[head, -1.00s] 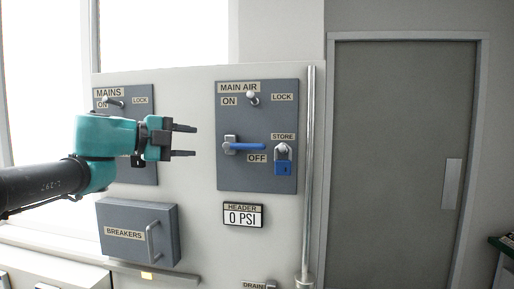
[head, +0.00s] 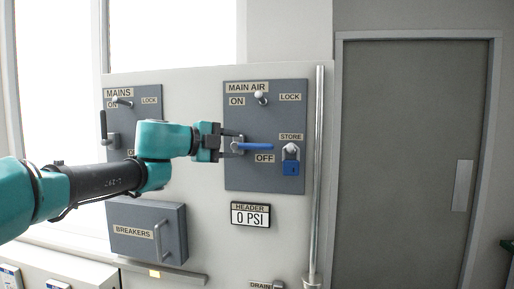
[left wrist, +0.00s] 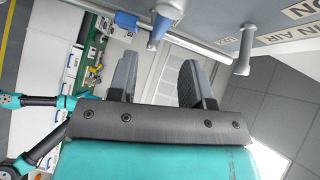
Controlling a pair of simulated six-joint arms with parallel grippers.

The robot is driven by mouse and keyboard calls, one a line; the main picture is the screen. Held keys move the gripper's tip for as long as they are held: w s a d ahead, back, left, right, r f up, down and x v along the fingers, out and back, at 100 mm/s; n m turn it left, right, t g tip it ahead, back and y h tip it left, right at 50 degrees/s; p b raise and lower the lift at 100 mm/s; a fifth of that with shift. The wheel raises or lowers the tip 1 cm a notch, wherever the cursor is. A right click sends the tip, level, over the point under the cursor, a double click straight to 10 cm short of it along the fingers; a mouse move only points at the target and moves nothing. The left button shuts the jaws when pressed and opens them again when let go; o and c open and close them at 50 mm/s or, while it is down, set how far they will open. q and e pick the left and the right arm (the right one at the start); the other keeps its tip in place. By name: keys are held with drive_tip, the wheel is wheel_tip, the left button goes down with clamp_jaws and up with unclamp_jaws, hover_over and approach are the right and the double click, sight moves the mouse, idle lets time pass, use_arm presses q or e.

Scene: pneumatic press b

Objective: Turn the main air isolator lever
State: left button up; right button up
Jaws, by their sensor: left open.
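The main air isolator lever (head: 256,147) has a blue handle on a grey pivot. My right gripper is not visible.
A blue padlock (head: 291,168) hangs at STORE, right of the lever. A knob (head: 259,96) sits between ON and LOCK. The header display (head: 250,214) reads 0 PSI. A vertical pipe (head: 317,180) and a breaker box (head: 148,231) flank the panel.

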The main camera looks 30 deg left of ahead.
sight(256, 146)
use_arm(q)
drive_tip(key=x, duration=0.8)
drive_tip(key=shift+w, duration=0.1)
clamp_jaws()
idle(0.4)
